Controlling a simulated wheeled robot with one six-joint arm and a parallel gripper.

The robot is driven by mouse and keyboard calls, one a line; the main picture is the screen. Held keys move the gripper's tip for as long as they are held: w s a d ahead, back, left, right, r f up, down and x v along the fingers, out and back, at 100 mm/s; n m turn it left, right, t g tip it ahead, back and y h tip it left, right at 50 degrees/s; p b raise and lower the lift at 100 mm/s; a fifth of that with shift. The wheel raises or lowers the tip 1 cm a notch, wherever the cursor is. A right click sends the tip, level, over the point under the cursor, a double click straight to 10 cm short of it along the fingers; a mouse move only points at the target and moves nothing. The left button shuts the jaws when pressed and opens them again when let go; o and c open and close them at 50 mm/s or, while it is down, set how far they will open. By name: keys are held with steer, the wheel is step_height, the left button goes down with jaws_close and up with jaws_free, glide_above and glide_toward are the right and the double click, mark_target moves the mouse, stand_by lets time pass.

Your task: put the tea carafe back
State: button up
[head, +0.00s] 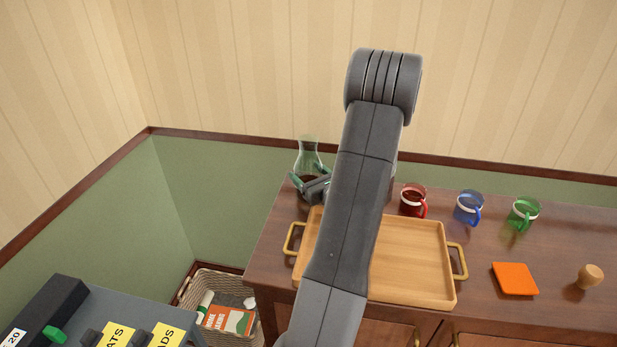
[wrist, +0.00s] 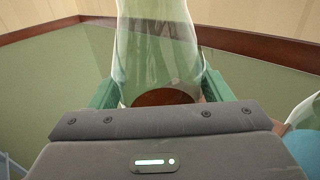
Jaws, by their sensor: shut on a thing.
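The tea carafe (head: 308,153) is clear glass with a flared neck and dark tea low inside. It is upright at the back left corner of the wooden cabinet top (head: 270,257). My gripper (head: 310,182) is shut on it, with a green finger on each side. The carafe fills the middle of the wrist view (wrist: 158,55), between the fingers (wrist: 160,90). Its base is hidden, so I cannot tell whether it touches the cabinet top.
A wooden tray (head: 420,262) lies below my arm. Red (head: 412,200), blue (head: 468,207) and green (head: 523,212) mugs stand behind it. An orange square (head: 515,279) and a wooden knob-shaped piece (head: 589,276) lie right. Another glass vessel (wrist: 306,118) shows at the wrist view's right edge.

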steer(key=shift+f, duration=0.4)
steer(key=shift+f, duration=0.15)
steer(key=o, duration=1.7)
steer(key=shift+c, duration=0.2)
steer(key=shift+r, duration=0.2)
steer(key=b+v, duration=0.1)
steer(key=v, duration=1.1)
steer(key=shift+f, duration=0.1)
